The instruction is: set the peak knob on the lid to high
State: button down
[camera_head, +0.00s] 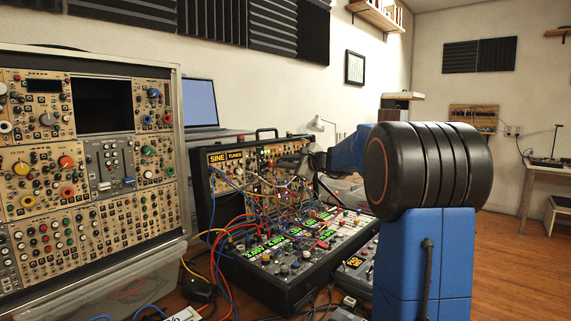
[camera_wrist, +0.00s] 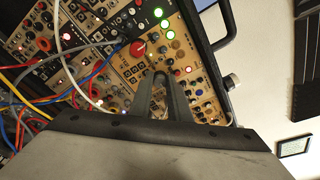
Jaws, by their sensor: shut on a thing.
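The lid (camera_head: 240,157) stands upright at the back of an open black synth case, with a "SINE TUNES" label at its top left. In the wrist view its tan panel (camera_wrist: 190,58) carries many small knobs, green-lit buttons and a red knob. My gripper (camera_head: 287,160) is at the lid's face, towards its upper right. In the wrist view the fingers (camera_wrist: 160,78) are close together against the panel, shut on a small knob that they mostly hide. The peak label and the knob's setting are too small to read.
Colored patch cables (camera_head: 262,205) hang across the lid and the case's lower panel (camera_head: 290,258), left of and below my gripper. A large modular synth (camera_head: 60,150) stands at left. A laptop (camera_head: 200,103) is behind. A small box (camera_head: 352,270) sits right of the case.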

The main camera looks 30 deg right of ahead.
jog(key=shift+f, duration=0.1)
jog(key=c, duration=1.7)
grip_release()
jog(key=shift+o, duration=0.2)
jog(key=shift+s+d, duration=0.1)
jog(key=v, duration=1.7)
jog(key=shift+s, duration=0.1)
